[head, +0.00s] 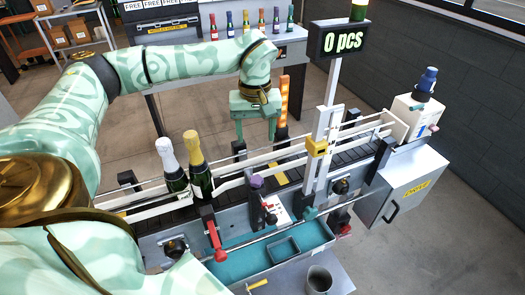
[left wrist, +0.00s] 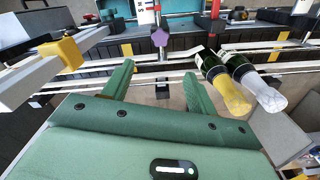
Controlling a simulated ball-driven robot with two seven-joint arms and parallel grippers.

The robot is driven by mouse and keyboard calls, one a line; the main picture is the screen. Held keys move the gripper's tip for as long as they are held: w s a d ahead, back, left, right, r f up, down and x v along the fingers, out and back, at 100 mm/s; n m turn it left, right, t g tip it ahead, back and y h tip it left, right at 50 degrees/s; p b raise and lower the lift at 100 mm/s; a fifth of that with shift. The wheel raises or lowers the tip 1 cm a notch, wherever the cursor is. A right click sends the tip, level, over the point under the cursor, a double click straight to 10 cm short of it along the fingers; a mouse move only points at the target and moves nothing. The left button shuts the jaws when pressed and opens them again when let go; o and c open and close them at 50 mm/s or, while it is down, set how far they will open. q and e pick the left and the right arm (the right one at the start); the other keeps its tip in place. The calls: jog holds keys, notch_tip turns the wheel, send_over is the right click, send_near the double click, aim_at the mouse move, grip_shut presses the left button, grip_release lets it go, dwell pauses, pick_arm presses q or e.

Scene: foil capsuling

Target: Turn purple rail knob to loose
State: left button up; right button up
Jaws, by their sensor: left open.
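The purple rail knob (head: 257,181) sits on top of a dark post at the front side of the conveyor. It also shows in the left wrist view (left wrist: 160,38), beyond the fingertips and roughly centred between them. Its loose or tight setting cannot be told. My left gripper (head: 256,133) is open and empty, pointing down on the far side of the conveyor rails, apart from the knob. Its two green fingers show in the left wrist view (left wrist: 158,72). My right gripper is not in view.
A white-topped bottle (head: 167,158) and a gold-topped bottle (head: 196,155) stand on the conveyor left of the knob. White guide rails (head: 285,152) run between gripper and knob. A red lever (head: 214,240), teal tray (head: 240,262) and post with yellow block (head: 317,147) are nearby.

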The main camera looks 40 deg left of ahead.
aim_at(256, 179)
pick_arm(q)
notch_tip(256, 179, down, 16)
jog(key=shift+a+b, duration=0.15)
jog(key=shift+b, duration=0.15)
jog(key=shift+f, duration=0.15)
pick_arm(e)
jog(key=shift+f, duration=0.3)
pick_arm(q)
jog(key=c, duration=1)
